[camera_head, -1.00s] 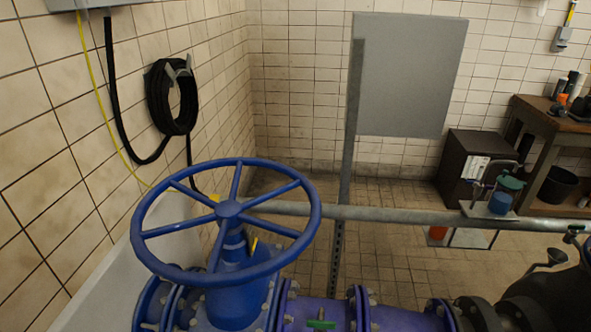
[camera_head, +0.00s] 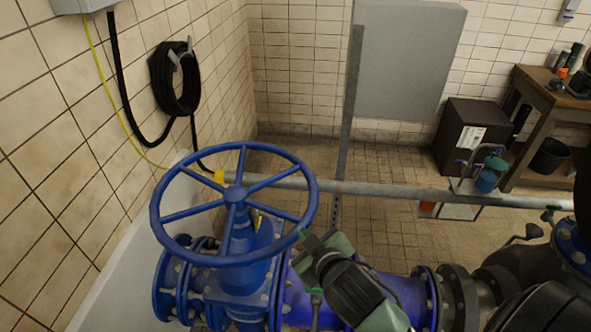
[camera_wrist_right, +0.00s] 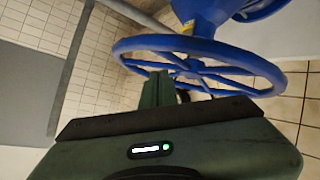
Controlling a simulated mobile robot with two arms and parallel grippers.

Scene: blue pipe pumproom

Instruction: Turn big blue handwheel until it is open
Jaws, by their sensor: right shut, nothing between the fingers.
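The big blue handwheel (camera_head: 235,194) sits nearly level on its blue valve at the left middle of the head view, with several spokes meeting at the hub. It also shows in the right wrist view, where its rim (camera_wrist_right: 225,50) spans the upper middle. My right gripper (camera_head: 314,240) comes in from the lower right of the head view. Its fingertips are beside the right front rim; I cannot tell whether they touch it. In the wrist view the fingers (camera_wrist_right: 158,90) are together, in front of part of the rim, with nothing between them. My left gripper is out of view.
A purple-blue pipe (camera_head: 405,290) runs right from the valve, partly behind my right arm. A grey horizontal pipe (camera_head: 400,192) passes behind the wheel. A grey upright post (camera_head: 346,130) stands behind. The tiled wall with a black hose coil (camera_head: 174,78) is at the left.

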